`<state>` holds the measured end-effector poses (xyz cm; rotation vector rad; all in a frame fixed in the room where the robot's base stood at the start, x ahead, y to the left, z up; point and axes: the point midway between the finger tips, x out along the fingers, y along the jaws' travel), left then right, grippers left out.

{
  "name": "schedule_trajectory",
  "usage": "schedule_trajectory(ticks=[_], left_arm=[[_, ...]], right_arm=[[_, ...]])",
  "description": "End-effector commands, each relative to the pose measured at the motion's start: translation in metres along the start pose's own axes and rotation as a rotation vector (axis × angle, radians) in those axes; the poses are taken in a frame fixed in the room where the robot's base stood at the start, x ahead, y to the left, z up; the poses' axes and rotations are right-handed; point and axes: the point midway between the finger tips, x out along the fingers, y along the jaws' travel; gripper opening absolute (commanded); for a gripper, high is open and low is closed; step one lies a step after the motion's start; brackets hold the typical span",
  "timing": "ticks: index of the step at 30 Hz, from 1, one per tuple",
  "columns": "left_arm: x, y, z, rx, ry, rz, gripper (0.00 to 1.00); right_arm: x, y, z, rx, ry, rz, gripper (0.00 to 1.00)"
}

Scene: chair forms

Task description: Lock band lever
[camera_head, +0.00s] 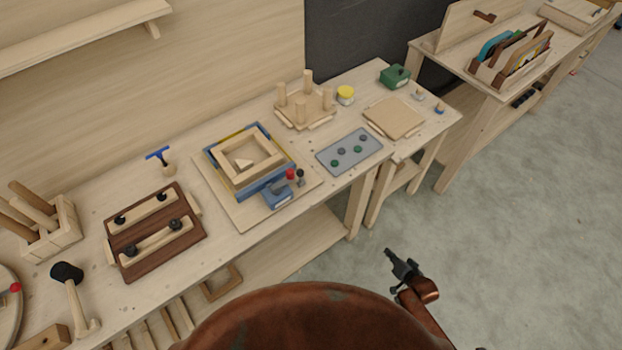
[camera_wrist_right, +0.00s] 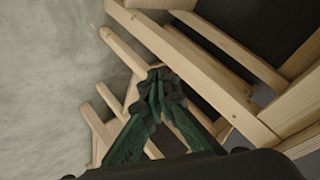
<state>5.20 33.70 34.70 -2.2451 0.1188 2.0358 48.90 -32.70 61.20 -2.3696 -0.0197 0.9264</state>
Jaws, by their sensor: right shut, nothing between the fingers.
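A wooden frame with a blue and yellow band around it (camera_head: 215,163) sits on a square board on the workbench, in the head view. A blue clamp block (camera_head: 277,196) is at the frame's near right corner, with a red-knobbed lever (camera_head: 290,174) standing up beside it. My right gripper (camera_head: 392,256) is off the bench's front edge, over the floor, well apart from the lever. In the right wrist view its fingers (camera_wrist_right: 154,78) are together and empty, with wooden bench legs behind. My left gripper is not in view.
A grey tray with green and grey discs (camera_head: 350,150) lies right of the frame. A dark wooden board with black knobs (camera_head: 157,258) lies to the left. A pegged stand (camera_head: 304,110) and a yellow-lidded jar (camera_head: 346,95) stand behind. Open floor (camera_head: 500,240) lies to the right.

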Motion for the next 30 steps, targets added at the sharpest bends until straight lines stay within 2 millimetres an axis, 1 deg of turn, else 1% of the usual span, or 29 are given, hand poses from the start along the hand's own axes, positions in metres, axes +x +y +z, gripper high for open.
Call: schedule_trajectory(ticks=[1,2,3,5,6,8,9,12,15,18,30], left_arm=[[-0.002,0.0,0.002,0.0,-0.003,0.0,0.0],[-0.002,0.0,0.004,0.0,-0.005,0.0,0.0],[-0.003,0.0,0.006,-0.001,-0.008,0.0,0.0],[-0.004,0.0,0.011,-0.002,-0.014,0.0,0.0],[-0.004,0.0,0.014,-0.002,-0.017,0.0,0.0],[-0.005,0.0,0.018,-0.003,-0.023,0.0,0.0],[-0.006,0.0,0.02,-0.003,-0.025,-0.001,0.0],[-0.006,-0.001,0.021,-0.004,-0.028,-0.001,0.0],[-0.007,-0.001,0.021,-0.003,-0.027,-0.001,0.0],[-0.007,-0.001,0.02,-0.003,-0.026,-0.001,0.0],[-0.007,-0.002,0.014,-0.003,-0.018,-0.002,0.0]], right_arm=[[-0.004,-0.053,-0.038,0.059,0.03,-0.101,0.0],[-0.009,-0.084,-0.057,0.106,0.038,-0.161,0.0],[-0.018,-0.124,-0.076,0.169,0.037,-0.241,0.0],[-0.037,-0.184,-0.099,0.262,0.018,-0.357,0.0],[-0.051,-0.219,-0.109,0.319,-0.006,-0.425,0.0],[-0.074,-0.266,-0.119,0.396,-0.052,-0.515,0.0],[-0.09,-0.292,-0.122,0.441,-0.086,-0.565,0.0],[-0.123,-0.341,-0.125,0.529,-0.167,-0.656,0.0],[-0.145,-0.369,-0.124,0.584,-0.224,-0.705,0.0],[-0.155,-0.38,-0.123,0.609,-0.251,-0.724,0.0],[-0.153,-0.383,-0.124,0.612,-0.252,-0.727,0.0]])
